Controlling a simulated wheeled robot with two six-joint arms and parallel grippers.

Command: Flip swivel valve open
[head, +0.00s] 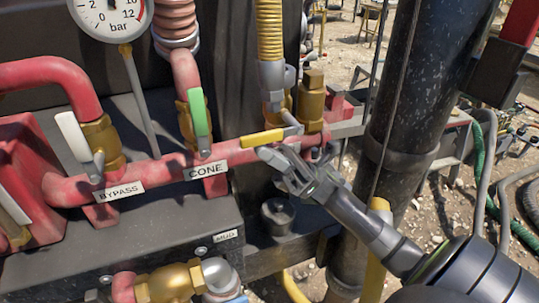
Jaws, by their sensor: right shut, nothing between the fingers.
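A valve with a yellow lever (262,138) sits on the red pipe, right of the valve labelled CONE. Its lever lies nearly level, roughly along the pipe, pointing left. No label reading swivel is visible; my gripper covers part of the pipe below this lever. My right gripper (272,154) comes in from the lower right. Its fingers are shut and empty, just below the yellow lever; I cannot tell whether they touch it. My left gripper is not in view.
The green lever (198,112) at CONE and the white lever (73,136) at BYPASS stand upright to the left. A pressure gauge (110,12) is at the top left. A thick black post (408,95) stands close on the right. A yellow hose (270,30) hangs above.

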